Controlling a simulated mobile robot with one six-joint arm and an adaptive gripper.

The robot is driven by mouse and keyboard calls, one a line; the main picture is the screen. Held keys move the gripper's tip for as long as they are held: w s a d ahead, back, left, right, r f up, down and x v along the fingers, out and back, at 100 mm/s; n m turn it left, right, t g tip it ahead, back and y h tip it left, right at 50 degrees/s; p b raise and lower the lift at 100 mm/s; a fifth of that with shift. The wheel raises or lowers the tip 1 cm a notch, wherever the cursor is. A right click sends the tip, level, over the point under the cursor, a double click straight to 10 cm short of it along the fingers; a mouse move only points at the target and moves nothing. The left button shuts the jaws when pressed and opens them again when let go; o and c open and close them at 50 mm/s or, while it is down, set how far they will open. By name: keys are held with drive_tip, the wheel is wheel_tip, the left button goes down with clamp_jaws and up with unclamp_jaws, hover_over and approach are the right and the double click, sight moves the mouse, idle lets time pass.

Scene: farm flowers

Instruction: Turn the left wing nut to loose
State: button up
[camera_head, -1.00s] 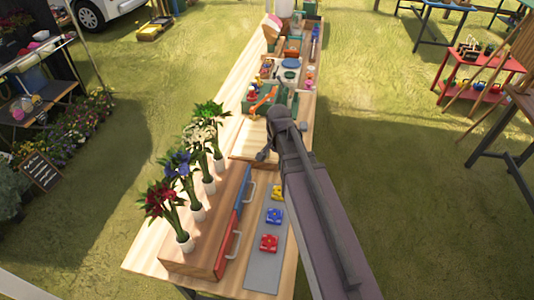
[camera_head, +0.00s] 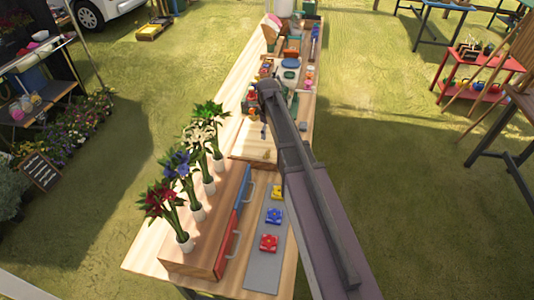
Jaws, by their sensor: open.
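My arm reaches from the lower right up over the middle of the long wooden table (camera_head: 222,122). My gripper (camera_head: 263,131) hangs below the arm's far end, small and mostly hidden by the arm. It is open, above the far part of a pale wooden board (camera_head: 252,147), beside a cluster of small red and green parts (camera_head: 250,103). I cannot make out a wing nut for certain; the cluster is small and partly covered by my arm. I cannot tell whether the gripper touches anything.
Several vases of flowers (camera_head: 183,242) stand along the left on a wooden box (camera_head: 205,250) with red and blue handled fronts. A grey strip (camera_head: 262,275) bears red (camera_head: 268,243), blue (camera_head: 273,215) and yellow (camera_head: 277,192) pieces. More items crowd the table's far end.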

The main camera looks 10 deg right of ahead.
sight(267, 153)
drive_tip(key=shift+w+m, duration=0.8)
drive_tip(key=shift+m, duration=0.1)
drive_tip(key=shift+f, duration=0.15)
wheel_tip(267, 153, down, 13)
drive_tip(key=b, duration=1.3)
drive_tip(key=shift+f+b, duration=0.2)
drive_tip(key=shift+b, duration=0.2)
